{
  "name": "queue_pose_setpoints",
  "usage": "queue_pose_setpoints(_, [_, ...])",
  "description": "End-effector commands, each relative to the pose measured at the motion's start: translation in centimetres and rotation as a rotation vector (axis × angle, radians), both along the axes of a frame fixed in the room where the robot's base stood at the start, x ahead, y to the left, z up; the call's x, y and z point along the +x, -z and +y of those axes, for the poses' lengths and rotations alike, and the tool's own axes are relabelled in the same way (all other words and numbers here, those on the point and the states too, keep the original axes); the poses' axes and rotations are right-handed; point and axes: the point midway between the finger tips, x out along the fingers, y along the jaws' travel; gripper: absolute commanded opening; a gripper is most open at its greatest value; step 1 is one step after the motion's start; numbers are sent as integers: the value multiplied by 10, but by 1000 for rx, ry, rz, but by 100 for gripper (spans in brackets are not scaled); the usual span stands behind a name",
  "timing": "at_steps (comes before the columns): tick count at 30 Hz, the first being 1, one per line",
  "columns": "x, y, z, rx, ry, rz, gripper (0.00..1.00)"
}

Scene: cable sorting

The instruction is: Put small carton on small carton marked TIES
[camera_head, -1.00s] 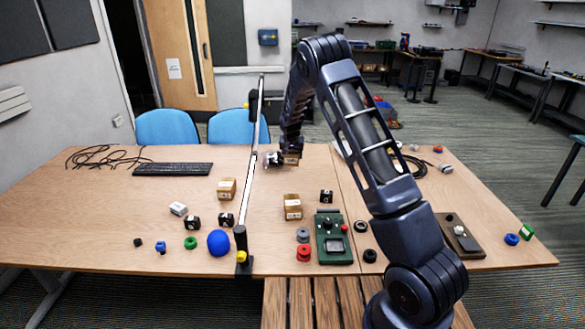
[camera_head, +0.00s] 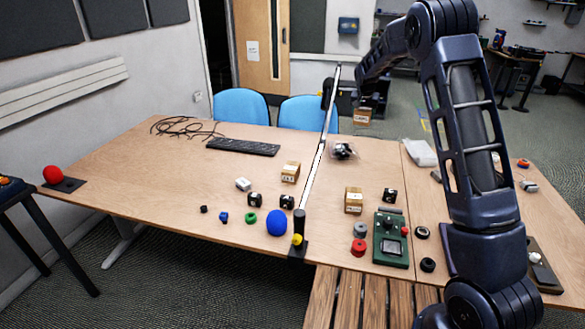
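My gripper (camera_head: 366,104) is at the top right, high above the far part of the table. It is shut on a small brown carton (camera_head: 362,118) with a white label, which hangs below it clear of the tabletop. A brown carton (camera_head: 290,172) with a white label stands on the table left of the white divider bar. Another labelled brown carton (camera_head: 353,201) stands right of the bar, near the green device; it may be two stacked. The label words are too small to read, so I cannot tell which is marked TIES.
The divider bar (camera_head: 313,175) crosses the table (camera_head: 150,185) on raised posts. A green device (camera_head: 391,240), a blue ball (camera_head: 277,226), black cubes (camera_head: 254,200) and spools (camera_head: 358,247) lie near the front. A clear bag (camera_head: 343,151) lies beyond the right-hand carton.

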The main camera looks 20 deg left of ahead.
Motion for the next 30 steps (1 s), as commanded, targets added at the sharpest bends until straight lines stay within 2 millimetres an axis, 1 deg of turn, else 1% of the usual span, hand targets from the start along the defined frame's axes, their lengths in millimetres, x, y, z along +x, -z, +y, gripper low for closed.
queue_pose_setpoints(1, [-1, 3, 14, -1, -9, 3, 38])
queue_pose_setpoints(5, [-1, 2, 42, -2, -20, 2, 38])
queue_pose_setpoints(8, [-2, 2, 69, -2, -31, 3, 38])
queue_pose_setpoints(11, [-5, 2, 102, -3, -43, 3, 38])
queue_pose_setpoints(17, [-20, 2, 185, -1, -72, 3, 38])
queue_pose_setpoints(18, [-25, 2, 203, -2, -77, 3, 38])
queue_pose_setpoints(21, [-35, 3, 239, -2, -88, 3, 38])
queue_pose_setpoints(25, [-47, 2, 274, -1, -98, 1, 38])
queue_pose_setpoints(30, [-61, 3, 307, -1, -108, 0, 38])
